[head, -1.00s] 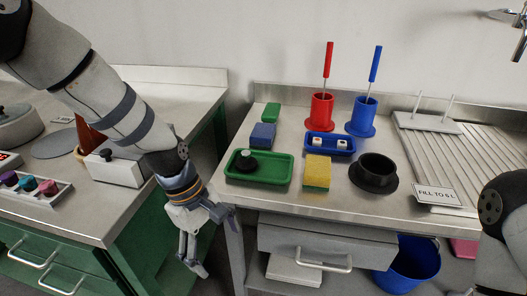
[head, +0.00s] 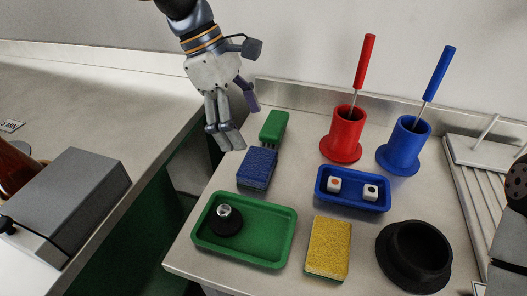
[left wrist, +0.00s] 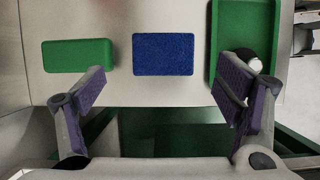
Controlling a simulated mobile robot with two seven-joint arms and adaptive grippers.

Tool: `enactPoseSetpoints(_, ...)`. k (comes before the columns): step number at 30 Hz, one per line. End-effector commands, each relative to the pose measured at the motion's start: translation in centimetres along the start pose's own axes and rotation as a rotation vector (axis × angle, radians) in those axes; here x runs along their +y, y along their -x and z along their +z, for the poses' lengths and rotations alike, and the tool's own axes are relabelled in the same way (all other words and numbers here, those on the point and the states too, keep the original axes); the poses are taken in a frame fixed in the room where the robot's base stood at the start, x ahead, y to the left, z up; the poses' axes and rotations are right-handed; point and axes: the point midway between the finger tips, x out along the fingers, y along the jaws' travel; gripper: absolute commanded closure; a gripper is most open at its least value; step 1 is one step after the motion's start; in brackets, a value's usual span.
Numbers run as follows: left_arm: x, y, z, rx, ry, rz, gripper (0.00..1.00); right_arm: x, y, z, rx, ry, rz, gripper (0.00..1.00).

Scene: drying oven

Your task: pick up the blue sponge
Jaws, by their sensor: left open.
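The blue sponge (head: 257,168) lies flat on the steel counter, between a green block-shaped brush (head: 273,128) and a green tray (head: 246,230). My left gripper (head: 236,118) is open and empty, up and to the left of the sponge in the head view. In the left wrist view the sponge (left wrist: 163,54) shows whole, ahead of and between the two spread fingers of my left gripper (left wrist: 165,88), with nothing touching it.
A black-knobbed item (head: 226,220) stands in the green tray. A yellow sponge (head: 327,248), a black bowl (head: 414,257), a blue tray (head: 352,189) with two small cubes, a red holder (head: 343,134) and a blue holder (head: 404,146) stand further right. A gap separates the two counters.

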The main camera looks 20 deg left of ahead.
Motion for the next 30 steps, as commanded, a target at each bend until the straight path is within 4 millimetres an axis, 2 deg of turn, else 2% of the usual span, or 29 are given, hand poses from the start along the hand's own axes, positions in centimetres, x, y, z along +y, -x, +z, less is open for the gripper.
enactPoseSetpoints(1, -0.1, -1.7, -0.2, -0.001, 0.003, -0.011, 0.15, 0.0, -0.3, 0.3, -0.012, 0.000, 0.001, 1.00)
enactPoseSetpoints(3, -0.1, -3.1, -0.2, 0.000, 0.003, -0.010, 0.15, 0.0, -0.5, 0.4, -0.017, 0.000, 0.001, 1.00)
enactPoseSetpoints(8, 0.0, -5.1, -0.4, 0.000, 0.002, -0.007, 0.15, 0.0, -0.7, 0.5, -0.022, 0.000, 0.001, 1.00)
enactPoseSetpoints(15, -0.1, -9.3, -1.2, -0.001, 0.000, -0.006, 0.15, 0.1, -1.3, 0.8, -0.038, 0.000, 0.002, 1.00)
enactPoseSetpoints(23, -0.1, -9.7, -1.1, 0.000, 0.000, -0.001, 0.15, 0.1, -1.3, 0.8, -0.037, 0.000, 0.002, 1.00)
enactPoseSetpoints(27, -0.1, -9.7, -1.1, 0.000, 0.000, -0.001, 0.40, 0.1, -1.3, 0.8, -0.037, 0.000, 0.002, 1.00)
enactPoseSetpoints(30, -0.1, -9.7, -1.1, 0.000, 0.000, -0.002, 0.40, 0.1, -1.3, 0.8, -0.037, 0.000, 0.002, 1.00)
